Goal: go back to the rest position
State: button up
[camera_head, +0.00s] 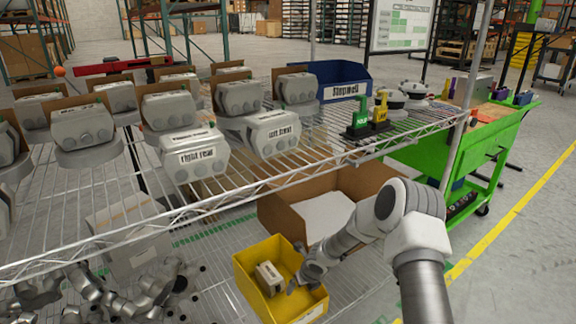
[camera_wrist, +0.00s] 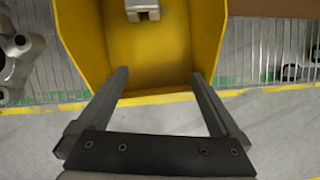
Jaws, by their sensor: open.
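My gripper (camera_head: 300,278) is at the right side of a yellow bin (camera_head: 246,283) on the lower wire shelf. In the wrist view my gripper (camera_wrist: 160,80) has its two fingers spread wide with nothing between them. The fingertips reach over the near edge of the yellow bin (camera_wrist: 92,60). A small light-coloured block-like part (camera_head: 269,277) lies inside the bin, apart from the fingers; it also shows at the top of the wrist view (camera_wrist: 142,9).
An open cardboard box (camera_head: 283,216) stands behind the yellow bin. The upper wire shelf (camera_head: 225,206) holds several grey housings, some labelled, and a blue bin (camera_head: 340,78). Grey metal parts (camera_head: 95,290) lie at lower left. A green cart (camera_head: 475,145) stands at right.

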jog(key=s+d+r+m+h, duration=0.25)
jog(key=r+m, duration=0.35)
jog(key=r, duration=0.4)
jog(key=s+d+r+m+t+h, duration=0.1)
jog(key=s+d+r+m, duration=0.25)
jog(key=r+m, duration=0.55)
jog(key=s+d+r+m+h, duration=0.1)
jog(key=s+d+r+m, duration=0.25)
jog(key=r, duration=0.85)
jog(key=s+r+m+y, duration=0.1)
jog(key=s+r+m, duration=0.5)
jog(key=s+m, duration=0.6)
jog(key=s+r+m+y, duration=0.2)
jog(key=s+r+m, duration=0.3)
jog(key=s+m, duration=0.7)
notch_tip(320, 180, up, 25)
jog(key=s+n+p, duration=0.1)
jog(key=s+p, duration=0.1)
jog(key=p, duration=2.3)
jog(key=shift+r, duration=0.2)
